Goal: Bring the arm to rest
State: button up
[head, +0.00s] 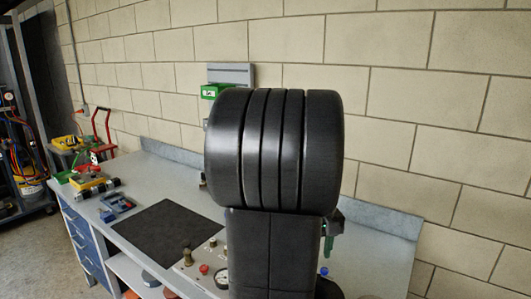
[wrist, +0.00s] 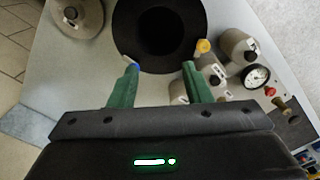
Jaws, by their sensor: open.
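My gripper (wrist: 159,72) is open in the wrist view, with its two green fingers apart. I see nothing held between them. Beyond the fingertips is a round black opening or disc (wrist: 160,30) in the light grey surface; I cannot tell which. In the head view my dark arm fills the middle and hides most of the gripper. Only a bit of green finger (head: 328,246) shows at the arm's right side, over the bench (head: 385,240).
Grey cylindrical parts stand left (wrist: 78,18) and right (wrist: 235,45) of the fingers, near a gauge (wrist: 257,76). The head view shows a black mat (head: 160,238), a blue tray (head: 115,207) and knobs on a panel (head: 200,275). A block wall (head: 430,130) stands behind.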

notch_tip(320, 180, down, 14)
jog(key=shift+s+f, duration=0.2)
jog(key=shift+r, duration=0.1)
dwell(0.4)
